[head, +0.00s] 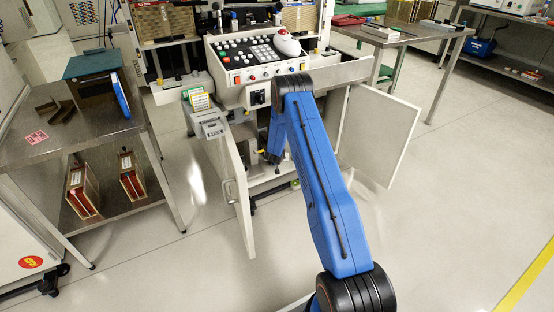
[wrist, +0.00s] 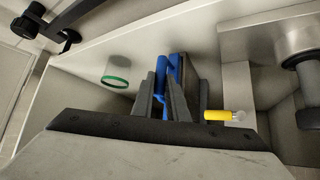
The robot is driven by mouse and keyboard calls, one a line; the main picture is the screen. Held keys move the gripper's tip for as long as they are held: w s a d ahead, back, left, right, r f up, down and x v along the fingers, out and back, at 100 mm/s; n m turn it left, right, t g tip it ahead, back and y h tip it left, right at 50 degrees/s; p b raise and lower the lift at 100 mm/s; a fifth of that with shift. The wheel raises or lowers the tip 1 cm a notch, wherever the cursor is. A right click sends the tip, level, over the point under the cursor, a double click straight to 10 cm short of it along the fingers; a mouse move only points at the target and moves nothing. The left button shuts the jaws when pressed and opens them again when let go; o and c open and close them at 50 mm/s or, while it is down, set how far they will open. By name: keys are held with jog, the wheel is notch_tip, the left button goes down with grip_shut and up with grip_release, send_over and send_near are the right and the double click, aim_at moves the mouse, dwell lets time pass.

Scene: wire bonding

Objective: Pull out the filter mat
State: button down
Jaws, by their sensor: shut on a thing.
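In the wrist view my gripper (wrist: 163,92) reaches into the open cabinet, its dark fingers shut on a narrow upright blue piece (wrist: 171,68). Most of that piece is hidden by the fingers; I cannot tell whether it is the filter mat itself or a handle on it. No other filter mat shows clearly. In the head view my blue arm reaches down into the machine's open lower cabinet (head: 242,190). The fingers and what they hold cannot be made out there.
The cabinet's left door (head: 236,195) and right door (head: 380,135) stand open on either side of my arm. In the wrist view a yellow-handled part (wrist: 218,115) lies right of the fingers, and a clear green-rimmed cylinder (wrist: 115,80) left. Floor (head: 440,210) at right is clear.

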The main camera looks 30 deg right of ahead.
jog(key=s, duration=1.5)
jog(key=shift+s+d, duration=0.25)
jog(key=shift+s, duration=0.1)
dwell(3.1)
dwell(0.4)
